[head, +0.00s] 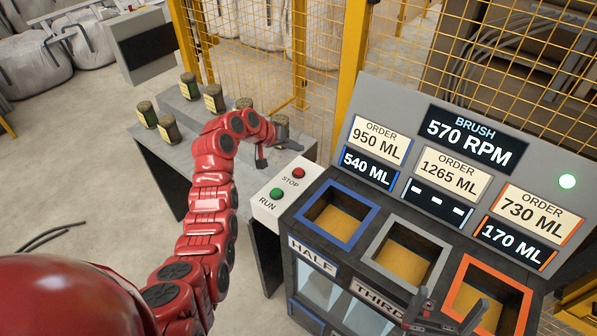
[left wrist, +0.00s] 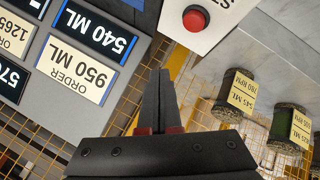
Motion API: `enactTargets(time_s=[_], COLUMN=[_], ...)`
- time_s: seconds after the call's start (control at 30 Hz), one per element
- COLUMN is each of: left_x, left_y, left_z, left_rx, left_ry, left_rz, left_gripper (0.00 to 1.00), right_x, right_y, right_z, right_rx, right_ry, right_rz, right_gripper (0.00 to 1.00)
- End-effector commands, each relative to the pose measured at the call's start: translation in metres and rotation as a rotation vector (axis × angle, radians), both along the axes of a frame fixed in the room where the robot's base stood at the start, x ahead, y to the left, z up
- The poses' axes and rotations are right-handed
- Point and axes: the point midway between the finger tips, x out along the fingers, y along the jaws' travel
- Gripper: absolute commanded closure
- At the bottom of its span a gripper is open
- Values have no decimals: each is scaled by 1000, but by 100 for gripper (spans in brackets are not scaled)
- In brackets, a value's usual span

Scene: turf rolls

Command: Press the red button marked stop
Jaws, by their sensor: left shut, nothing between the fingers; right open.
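The red stop button (head: 299,173) sits on a pale panel (head: 268,206), above the printed word STOP. It also shows at the top of the left wrist view (left wrist: 195,18). The green RUN button (head: 277,194) is beside it, nearer to me. My left gripper (head: 262,160) is shut and empty, to the upper left of the stop button in the head view and apart from it. Its closed fingers (left wrist: 160,90) show in the left wrist view, with the button beyond them. My right gripper (head: 450,308) is open and empty at the lower right, in front of the bins.
A console (head: 400,95) with order displays and a lit green lamp (head: 567,181) stands behind blue-, grey- and orange-rimmed bins (head: 348,190). Several labelled turf rolls (head: 214,98) stand on a grey table (head: 180,165). Yellow mesh fencing (head: 270,60) rises behind.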

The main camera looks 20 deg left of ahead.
Motion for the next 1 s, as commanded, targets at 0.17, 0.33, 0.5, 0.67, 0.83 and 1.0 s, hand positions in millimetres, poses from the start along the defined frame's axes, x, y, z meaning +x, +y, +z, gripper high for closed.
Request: enactTargets(time_s=[0.17, 0.33, 0.5, 0.67, 0.83, 1.0], left_x=[0, 0, 0, 0, 0, 0], left_y=[0, 0, 0, 0, 0, 0], left_z=[-27, -55, -70, -71, -71, -71], left_rx=[-1, -1, -1, -1, -1, -1], left_ry=[0, 3, 1, 0, 0, 0], left_rz=[1, 0, 0, 1, 1, 1], left_gripper=[100, 100, 100, 100, 100, 100], right_x=[0, 0, 0, 0, 0, 0], right_y=[0, 0, 0, 0, 0, 0], right_z=[-11, -24, -34, -35, -34, -34], right_rx=[0, 0, 0, 0, 0, 0], right_ry=[0, 0, 0, 0, 0, 0], right_rz=[0, 0, 0, 0, 0, 0], right_gripper=[0, 0, 0, 0, 0, 0])
